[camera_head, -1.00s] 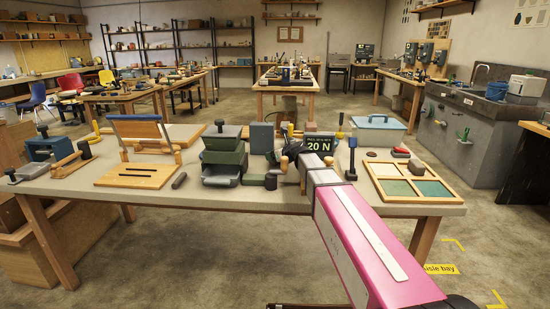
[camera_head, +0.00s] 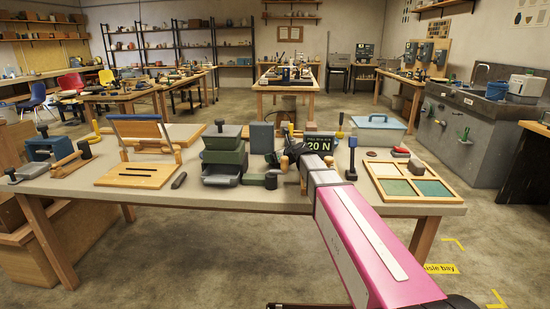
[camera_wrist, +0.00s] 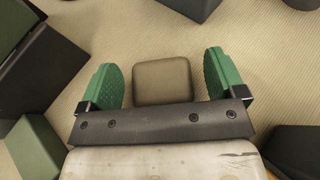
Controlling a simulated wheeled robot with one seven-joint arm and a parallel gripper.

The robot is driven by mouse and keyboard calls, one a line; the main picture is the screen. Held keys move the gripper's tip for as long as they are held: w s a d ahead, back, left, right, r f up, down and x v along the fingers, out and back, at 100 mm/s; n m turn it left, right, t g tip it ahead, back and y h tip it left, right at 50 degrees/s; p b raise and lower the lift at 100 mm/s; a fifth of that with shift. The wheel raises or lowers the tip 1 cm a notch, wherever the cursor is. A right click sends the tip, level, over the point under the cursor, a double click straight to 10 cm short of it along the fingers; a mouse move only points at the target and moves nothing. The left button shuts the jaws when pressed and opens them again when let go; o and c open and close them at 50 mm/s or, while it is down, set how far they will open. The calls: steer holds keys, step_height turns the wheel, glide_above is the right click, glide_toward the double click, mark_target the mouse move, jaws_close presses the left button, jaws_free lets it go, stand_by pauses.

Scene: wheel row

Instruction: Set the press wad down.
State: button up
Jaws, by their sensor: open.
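The press wad looks to be the grey-brown block with rounded edges (camera_wrist: 162,82) in the wrist view. It appears to rest on the pale tabletop. My gripper (camera_wrist: 164,70) is open, with one green finger pad on each side of the block. A gap shows on both sides, wider on the right, so neither pad touches it. In the head view my gripper (camera_head: 294,170) is a dark shape at the end of my pink arm, over the table. I cannot make out the block there.
A sign reading 20 N (camera_head: 320,142) stands just behind my gripper. A green-grey press-like stack (camera_head: 224,155) is to the left, a blue-handled upright tool (camera_head: 352,158) to the right. A wooden tray with green panels (camera_head: 410,197) lies at the right. Dark blocks crowd the wrist view's edges.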

steer(key=v, duration=1.1)
steer(key=shift+w, duration=0.1)
